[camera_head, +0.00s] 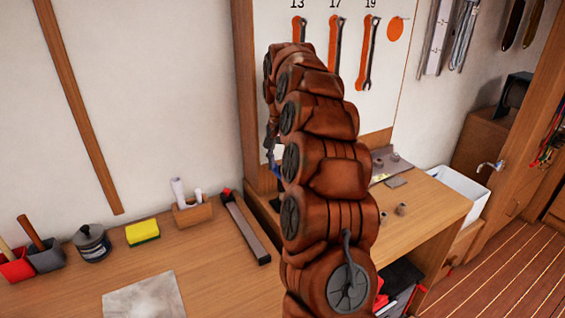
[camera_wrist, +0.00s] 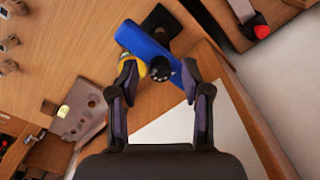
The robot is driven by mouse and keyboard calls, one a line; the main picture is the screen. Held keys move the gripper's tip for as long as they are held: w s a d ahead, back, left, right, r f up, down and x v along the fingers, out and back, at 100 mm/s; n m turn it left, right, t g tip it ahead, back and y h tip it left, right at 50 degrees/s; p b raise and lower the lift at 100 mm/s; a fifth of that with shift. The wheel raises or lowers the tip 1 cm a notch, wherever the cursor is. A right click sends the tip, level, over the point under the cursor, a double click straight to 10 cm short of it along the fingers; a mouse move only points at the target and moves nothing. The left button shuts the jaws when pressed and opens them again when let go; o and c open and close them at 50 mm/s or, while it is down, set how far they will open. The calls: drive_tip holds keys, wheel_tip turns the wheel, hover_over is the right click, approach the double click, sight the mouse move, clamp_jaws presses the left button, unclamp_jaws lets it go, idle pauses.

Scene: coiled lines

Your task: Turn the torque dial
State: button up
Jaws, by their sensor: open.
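In the wrist view a blue cylindrical tool body (camera_wrist: 145,40) stands on a black base (camera_wrist: 172,20). A yellow collar (camera_wrist: 127,63) and a round black knob (camera_wrist: 160,69) show at its near end. I cannot tell for certain which part is the torque dial. My gripper (camera_wrist: 159,75) is open, with one finger beside the yellow collar and the other right of the black knob. Whether either finger touches is unclear.
A metal plate (camera_wrist: 84,112) lies on the wooden bench beside the gripper. A long dark tool with a red end (camera_head: 246,228), a sponge (camera_head: 143,232) and a lidded pot (camera_head: 91,243) are on the bench left of my arm. Wrenches (camera_head: 368,55) hang behind.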

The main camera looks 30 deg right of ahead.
drive_tip(key=shift+f, duration=0.15)
clamp_jaws()
idle(0.4)
